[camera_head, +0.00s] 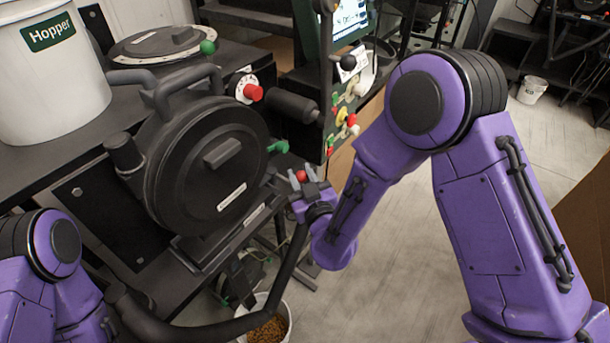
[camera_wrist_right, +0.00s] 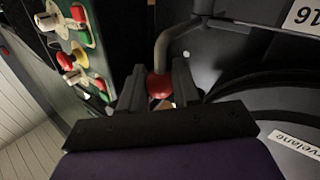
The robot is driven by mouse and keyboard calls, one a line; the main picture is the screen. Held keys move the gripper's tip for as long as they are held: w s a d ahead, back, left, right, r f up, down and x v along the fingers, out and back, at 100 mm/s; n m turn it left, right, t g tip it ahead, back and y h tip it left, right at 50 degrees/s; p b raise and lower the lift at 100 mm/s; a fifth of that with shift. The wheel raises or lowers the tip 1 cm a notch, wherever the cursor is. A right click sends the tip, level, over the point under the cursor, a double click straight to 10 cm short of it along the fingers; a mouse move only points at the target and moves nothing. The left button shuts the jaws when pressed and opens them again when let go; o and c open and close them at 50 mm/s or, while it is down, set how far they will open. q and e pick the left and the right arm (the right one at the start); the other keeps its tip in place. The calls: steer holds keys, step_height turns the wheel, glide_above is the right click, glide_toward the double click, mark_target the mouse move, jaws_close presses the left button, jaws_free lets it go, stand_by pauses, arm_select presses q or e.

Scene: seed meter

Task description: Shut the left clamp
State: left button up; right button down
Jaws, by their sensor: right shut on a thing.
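My right gripper (camera_head: 306,180) is at the right side of the seed meter, a round dark housing with a flat cover (camera_head: 212,165). Its fingers are closed around a red ball knob (camera_head: 300,176). In the right wrist view the red knob (camera_wrist_right: 159,86) sits between the two dark fingers of the right gripper (camera_wrist_right: 160,92), at the end of a bent grey lever (camera_wrist_right: 164,45). The lever's far end is hard to make out. I cannot tell whether this lever is the left clamp. My left arm shows at the lower left, but its gripper is out of view.
A white hopper bucket (camera_head: 52,75) stands on the bench at the left. A control panel with coloured knobs (camera_head: 345,120) stands close behind my right gripper. A bucket of grain (camera_head: 272,328) is on the floor below. Open floor (camera_head: 420,270) lies to the right.

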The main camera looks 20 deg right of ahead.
stand_by(0.3)
steer(key=c, duration=0.9)
jaws_free()
steer(key=shift+a, duration=0.1)
steer(key=shift+o, duration=0.2)
steer(key=shift+s+f, duration=0.1)
steer(key=shift+s, duration=0.25)
steer(key=s+b, duration=0.2)
steer(key=s, duration=0.3)
steer(key=shift+s+f, duration=0.1)
steer(key=shift+s, duration=0.3)
steer(key=s+p, duration=0.1)
steer(key=s, duration=0.1)
steer(key=s+p, duration=0.1)
steer(key=s, duration=0.1)
steer(key=shift+d+r, duration=0.2)
